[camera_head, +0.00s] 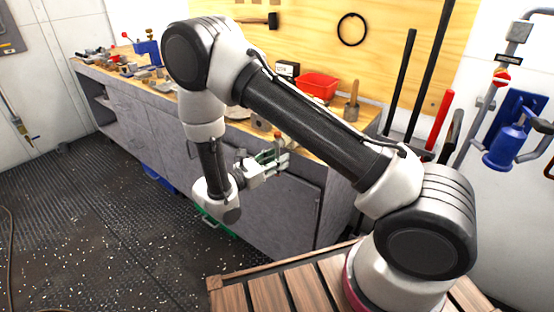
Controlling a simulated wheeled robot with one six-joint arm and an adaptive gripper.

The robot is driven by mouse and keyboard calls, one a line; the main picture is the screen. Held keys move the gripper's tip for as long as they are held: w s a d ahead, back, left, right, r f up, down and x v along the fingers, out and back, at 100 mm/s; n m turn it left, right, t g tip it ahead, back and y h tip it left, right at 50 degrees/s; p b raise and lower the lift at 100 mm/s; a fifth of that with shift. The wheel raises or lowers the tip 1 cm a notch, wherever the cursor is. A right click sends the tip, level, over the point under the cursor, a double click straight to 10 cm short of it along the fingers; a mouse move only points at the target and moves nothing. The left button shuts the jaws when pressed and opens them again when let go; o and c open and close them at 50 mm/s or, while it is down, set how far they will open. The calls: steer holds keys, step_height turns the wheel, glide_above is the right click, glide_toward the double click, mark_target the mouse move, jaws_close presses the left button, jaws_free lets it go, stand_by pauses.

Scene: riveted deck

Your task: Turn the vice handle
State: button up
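My gripper (277,163) is at the front edge of the workbench, near the middle of the picture. Its fingers are small in view and overlap pale green and grey metal parts (266,155), which may belong to a vice. I cannot make out a handle there, nor whether the fingers touch or hold anything. My own arm crosses in front and hides part of the bench. A blue device (147,51) stands at the bench's far left end; I cannot tell whether it is a vice.
The workbench (140,120) has grey cabinet fronts and a cluttered wooden top. A red bin (317,85) stands on it. Tall bars, one red (438,120), lean at the right. A blue wall-mounted device (506,145) is farther right. The dark floor (110,230) at left is mostly clear.

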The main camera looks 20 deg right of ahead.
steer(key=shift+w+d, duration=0.1)
steer(key=shift+d, duration=0.15)
steer(key=shift+c, duration=0.4)
jaws_close()
steer(key=shift+a, duration=0.1)
